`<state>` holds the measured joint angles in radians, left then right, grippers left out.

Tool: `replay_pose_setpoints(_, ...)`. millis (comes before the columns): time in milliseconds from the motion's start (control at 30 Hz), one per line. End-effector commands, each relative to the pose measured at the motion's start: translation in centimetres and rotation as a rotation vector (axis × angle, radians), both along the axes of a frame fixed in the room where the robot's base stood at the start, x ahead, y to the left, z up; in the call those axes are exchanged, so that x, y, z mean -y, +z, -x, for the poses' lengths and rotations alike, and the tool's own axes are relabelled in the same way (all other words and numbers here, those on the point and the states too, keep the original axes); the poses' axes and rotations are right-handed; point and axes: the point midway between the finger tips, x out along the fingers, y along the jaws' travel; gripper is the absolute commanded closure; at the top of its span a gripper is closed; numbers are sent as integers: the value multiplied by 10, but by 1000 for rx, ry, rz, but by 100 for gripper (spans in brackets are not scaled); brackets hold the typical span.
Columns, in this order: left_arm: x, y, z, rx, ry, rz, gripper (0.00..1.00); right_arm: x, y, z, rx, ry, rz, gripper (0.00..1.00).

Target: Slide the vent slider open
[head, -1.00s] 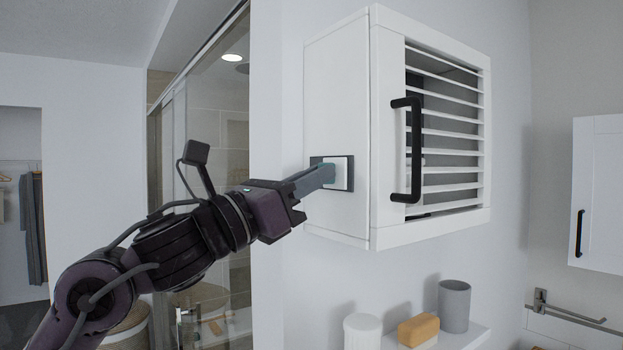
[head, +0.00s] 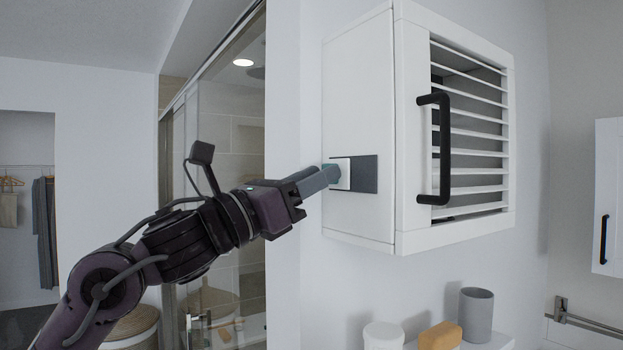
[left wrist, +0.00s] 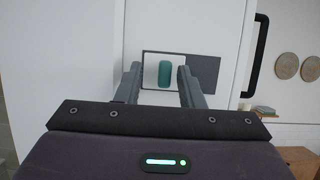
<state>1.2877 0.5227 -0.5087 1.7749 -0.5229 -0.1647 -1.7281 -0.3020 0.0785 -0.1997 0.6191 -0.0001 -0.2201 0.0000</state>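The vent slider is a white plate (head: 341,172) with a teal knob (left wrist: 165,73), set in a dark recessed frame (head: 364,174) on the side of a white wall cabinet (head: 358,105). The plate sits at the left part of the frame; the dark recess shows bare to its right, also in the left wrist view (left wrist: 204,71). My left gripper (head: 325,177) is at the slider. In the left wrist view its fingers (left wrist: 160,78) stand apart on either side of the knob, with gaps visible; the right finger looks closer. Contact is unclear. My right gripper is out of view.
A black handle (head: 434,148) stands out from the louvred cabinet front (head: 470,140). Below is a shelf with a grey cup (head: 476,314), an orange block (head: 440,337) and a white jar (head: 383,336). A glass shower (head: 225,130) lies behind my left arm.

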Motion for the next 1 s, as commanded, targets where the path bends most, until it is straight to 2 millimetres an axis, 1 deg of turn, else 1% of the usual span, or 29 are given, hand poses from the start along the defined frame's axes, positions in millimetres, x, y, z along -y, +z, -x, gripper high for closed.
replay_pose_setpoints(133, -13, -11, 7, 1, 4, -1, 65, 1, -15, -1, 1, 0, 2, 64)
replay_pose_setpoints(300, -36, -24, 22, 2, 5, 0, 65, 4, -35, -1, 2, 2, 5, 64)
replay_pose_setpoints(400, -48, -29, 30, 0, 5, 0, 65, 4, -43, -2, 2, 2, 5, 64)
replay_pose_setpoints(500, -56, -31, 35, 0, 4, 1, 65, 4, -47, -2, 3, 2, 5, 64)
replay_pose_setpoints(633, -61, -32, 38, -2, 3, 3, 65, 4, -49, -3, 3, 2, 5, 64)
replay_pose_setpoints(1000, -61, -31, 39, -2, 3, 3, 65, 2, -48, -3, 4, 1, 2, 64)
